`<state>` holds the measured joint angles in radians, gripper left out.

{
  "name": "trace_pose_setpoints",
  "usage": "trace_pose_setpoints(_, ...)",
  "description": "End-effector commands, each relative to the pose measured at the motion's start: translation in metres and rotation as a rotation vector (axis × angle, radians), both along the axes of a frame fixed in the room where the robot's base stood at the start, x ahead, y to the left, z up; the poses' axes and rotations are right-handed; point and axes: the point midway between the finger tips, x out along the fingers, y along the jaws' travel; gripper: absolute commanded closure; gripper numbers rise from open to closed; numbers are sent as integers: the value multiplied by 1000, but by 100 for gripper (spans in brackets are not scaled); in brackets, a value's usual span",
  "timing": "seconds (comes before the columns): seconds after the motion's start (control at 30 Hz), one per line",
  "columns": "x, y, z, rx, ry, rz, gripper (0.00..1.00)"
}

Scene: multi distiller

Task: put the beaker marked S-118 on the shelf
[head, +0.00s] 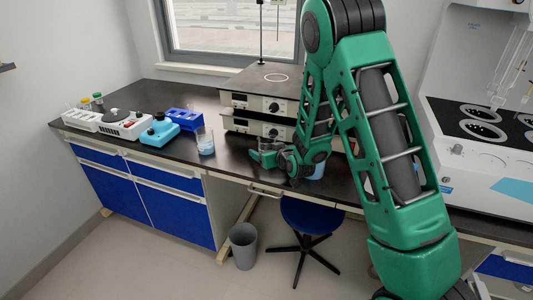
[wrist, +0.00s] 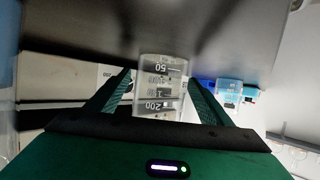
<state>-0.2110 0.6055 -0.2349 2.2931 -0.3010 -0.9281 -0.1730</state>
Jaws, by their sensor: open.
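My gripper (head: 266,154) is low over the dark bench, in front of the stacked instruments. In the wrist view my gripper (wrist: 160,85) is open, with one finger on each side of a clear beaker (wrist: 160,88). The beaker has printed volume marks, which appear upside down; I cannot read S-118 on it. I cannot tell whether the fingers touch it. A second beaker (head: 205,143) with blue liquid stands on the bench to the left. Some blue (head: 316,170) shows behind my wrist, mostly hidden. No shelf can be clearly made out.
Stacked instruments (head: 262,103) stand at the back of the bench. A blue rack (head: 183,119), a teal device (head: 159,131) and a white device (head: 124,124) are at the left. A stool (head: 307,216) and a bin (head: 243,245) stand on the floor in front.

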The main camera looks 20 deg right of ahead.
Motion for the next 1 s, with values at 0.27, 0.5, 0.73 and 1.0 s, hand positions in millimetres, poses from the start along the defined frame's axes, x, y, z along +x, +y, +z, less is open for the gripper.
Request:
trace_pose_setpoints(0.27, 28, 5, -12, -1, 0, 0, 26)
trace_pose_setpoints(0.5, 30, 5, -12, 0, 0, 0, 26)
trace_pose_setpoints(0.73, 30, 5, -12, 0, -1, 0, 72)
trace_pose_setpoints(1.0, 30, 5, -12, 0, -1, 0, 76)
